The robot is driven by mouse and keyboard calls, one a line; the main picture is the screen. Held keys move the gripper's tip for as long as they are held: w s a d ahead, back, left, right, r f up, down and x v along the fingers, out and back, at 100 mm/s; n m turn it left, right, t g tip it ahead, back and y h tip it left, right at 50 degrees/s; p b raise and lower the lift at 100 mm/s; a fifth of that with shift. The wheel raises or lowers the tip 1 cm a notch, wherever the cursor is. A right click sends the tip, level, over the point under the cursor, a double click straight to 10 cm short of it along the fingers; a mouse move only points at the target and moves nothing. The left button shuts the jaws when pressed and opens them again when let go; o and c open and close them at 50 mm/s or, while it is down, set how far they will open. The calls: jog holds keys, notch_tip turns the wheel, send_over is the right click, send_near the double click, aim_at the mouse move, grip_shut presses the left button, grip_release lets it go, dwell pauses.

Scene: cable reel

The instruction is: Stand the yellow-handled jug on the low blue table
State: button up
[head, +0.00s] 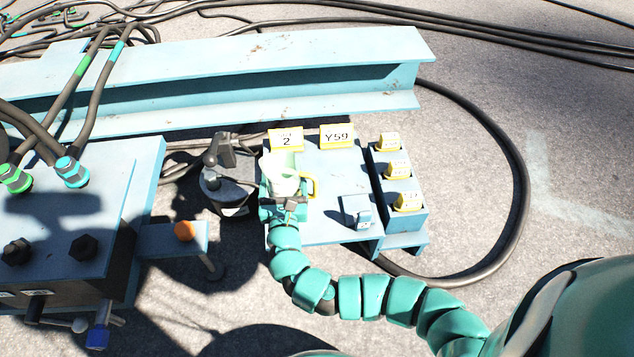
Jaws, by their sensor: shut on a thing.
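The jug (283,176) is pale whitish-green with a yellow handle (312,187) on its right side. My gripper (290,201) is at the near side of the jug and shut on it; the fingertips are small and partly hidden. The jug looks roughly upright, over the left part of a flat light-blue surface (330,180). I cannot tell whether its base touches that surface. A small low light-blue table (160,240) with a visible leg and an orange knob (184,231) on it stands to the left.
Yellow-framed labels (337,136) stand at the back of the surface. A blue block with yellow-topped pieces (397,170) is at its right. A dark clamp-like object (225,185) is left of the jug. A blue beam (220,75) lies behind. Black cable (522,190) curves around the right.

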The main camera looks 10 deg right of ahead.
jog(key=s+a, duration=0.7)
jog(key=s, duration=0.1)
jog(key=shift+h, duration=0.3)
jog(key=w+d+f+b, duration=0.1)
jog(key=w+d, duration=0.1)
jog(key=w+d+f+b, duration=0.1)
jog(key=w+d+f, duration=0.1)
jog(key=w+d+f+b, duration=0.2)
jog(key=w, duration=0.1)
jog(key=w+f+b, duration=0.1)
jog(key=w+d+f+b, duration=0.1)
jog(key=f, duration=0.1)
jog(key=w+d+f, duration=0.1)
jog(key=shift+d+f+b, duration=0.15)
jog(key=shift+f+b, duration=0.05)
jog(key=shift+b, duration=0.2)
jog(key=shift+w+d+f+b, duration=0.2)
jog(key=shift+f+b, duration=0.2)
jog(key=shift+f, duration=0.3)
jog(key=shift+w+d+f+b, duration=0.1)
jog(key=shift+w+f+b, duration=0.1)
jog(key=shift+f+b, duration=0.4)
jog(key=shift+w+d+f+b, duration=0.1)
jog(key=shift+w+f+b, duration=0.1)
jog(key=shift+f, duration=0.65)
